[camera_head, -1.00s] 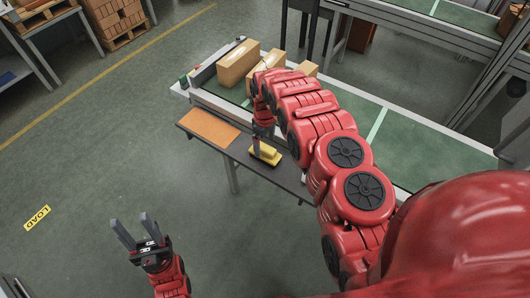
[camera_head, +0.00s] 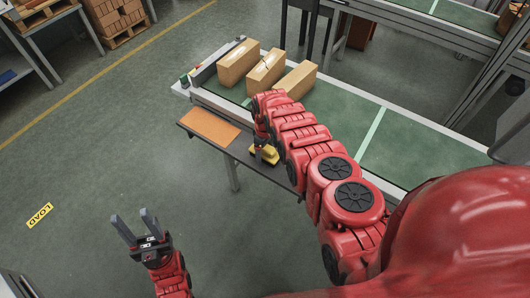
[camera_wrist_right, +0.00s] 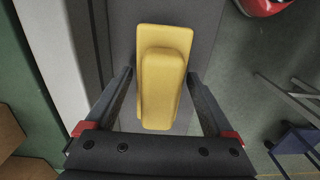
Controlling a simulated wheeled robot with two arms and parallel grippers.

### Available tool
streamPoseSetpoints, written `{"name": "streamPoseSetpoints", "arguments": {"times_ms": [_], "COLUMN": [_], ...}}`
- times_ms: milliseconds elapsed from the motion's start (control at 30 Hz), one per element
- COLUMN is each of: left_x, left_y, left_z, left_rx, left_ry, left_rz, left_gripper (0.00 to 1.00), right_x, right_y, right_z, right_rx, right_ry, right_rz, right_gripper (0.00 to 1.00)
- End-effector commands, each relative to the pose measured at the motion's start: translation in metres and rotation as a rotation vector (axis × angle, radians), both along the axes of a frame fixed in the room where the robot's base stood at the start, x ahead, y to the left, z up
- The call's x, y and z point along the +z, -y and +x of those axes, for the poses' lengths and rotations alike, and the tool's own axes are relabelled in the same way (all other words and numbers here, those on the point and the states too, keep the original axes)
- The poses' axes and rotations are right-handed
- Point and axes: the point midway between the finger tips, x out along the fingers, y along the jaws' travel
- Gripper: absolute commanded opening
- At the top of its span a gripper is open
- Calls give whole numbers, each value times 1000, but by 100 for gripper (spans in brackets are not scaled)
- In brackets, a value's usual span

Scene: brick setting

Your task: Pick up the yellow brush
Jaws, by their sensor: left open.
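The yellow brush (camera_head: 266,153) lies on the dark side shelf along the front of the conveyor. In the right wrist view the brush (camera_wrist_right: 162,75) shows as a yellow block with a raised grip, lying between the fingers. My right gripper (camera_wrist_right: 160,100) is open around it, one finger on each side, with a gap visible on both sides. In the head view my right gripper (camera_head: 262,143) points down over the brush and partly hides it. My left gripper (camera_head: 136,228) is open and empty over the floor at the lower left, far from the brush.
A brown mat (camera_head: 210,126) lies on the dark shelf (camera_head: 240,146), left of the brush. Several cardboard boxes (camera_head: 238,64) stand on the green conveyor (camera_head: 415,150) behind it. Open floor (camera_head: 120,130) lies to the left.

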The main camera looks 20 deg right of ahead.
Motion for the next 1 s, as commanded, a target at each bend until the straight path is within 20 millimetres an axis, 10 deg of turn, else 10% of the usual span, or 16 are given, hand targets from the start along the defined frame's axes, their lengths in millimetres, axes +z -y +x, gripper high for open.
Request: {"name": "streamPoseSetpoints", "arguments": {"times_ms": [433, 1000], "left_x": [0, -1], "left_y": [0, 0], "left_z": [0, 0], "left_rx": [0, 0], "left_ry": [0, 0], "left_rz": [0, 0], "left_gripper": [50, 50], "right_x": [0, 8], "right_y": [0, 0], "right_z": [0, 1], "right_rx": [0, 0], "right_ry": [0, 0], "right_rz": [0, 0], "right_gripper": [5, 0]}}
